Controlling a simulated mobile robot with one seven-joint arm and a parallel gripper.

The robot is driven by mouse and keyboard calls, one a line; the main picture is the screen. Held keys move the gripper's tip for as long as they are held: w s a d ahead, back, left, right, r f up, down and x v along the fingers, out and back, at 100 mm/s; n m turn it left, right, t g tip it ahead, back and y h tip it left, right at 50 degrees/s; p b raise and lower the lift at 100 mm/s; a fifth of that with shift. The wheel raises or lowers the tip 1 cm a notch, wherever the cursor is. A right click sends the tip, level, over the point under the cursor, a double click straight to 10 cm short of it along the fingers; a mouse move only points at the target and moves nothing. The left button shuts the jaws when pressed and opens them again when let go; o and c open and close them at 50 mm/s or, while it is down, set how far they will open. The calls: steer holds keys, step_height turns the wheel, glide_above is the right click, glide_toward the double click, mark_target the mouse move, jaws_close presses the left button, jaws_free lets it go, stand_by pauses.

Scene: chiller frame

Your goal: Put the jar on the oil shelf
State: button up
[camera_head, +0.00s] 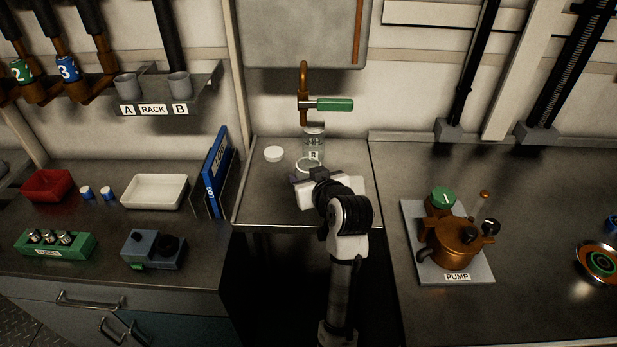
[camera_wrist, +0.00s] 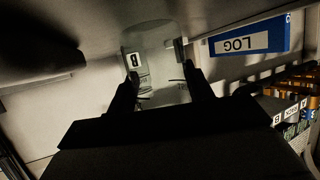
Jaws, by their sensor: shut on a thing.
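A clear glass jar (camera_head: 314,141) with a white label marked B stands out at the metal counter in the middle, below a copper tap with a green handle. My gripper (camera_head: 313,172) reaches it from the front. In the wrist view my gripper (camera_wrist: 160,76) is shut on the jar (camera_wrist: 158,60), with one finger on each side of the glass. The B label shows beside the left finger. The jar's base is partly hidden, so I cannot tell whether it touches the counter. I see no shelf marked oil.
A white round lid (camera_head: 274,154) lies left of the jar. The copper tap (camera_head: 303,92) with its green handle (camera_head: 335,104) hangs just above. A blue LOG binder (camera_head: 215,165) stands upright to the left. The rack (camera_head: 151,109) holds two grey cups. A copper pump (camera_head: 455,243) stands right.

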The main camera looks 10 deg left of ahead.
steer(key=o, duration=1.1)
steer(key=shift+f, duration=0.15)
steer(key=shift+r, duration=0.2)
steer(key=p+v, duration=0.5)
steer(key=v, duration=0.7)
steer(key=shift+p, duration=0.35)
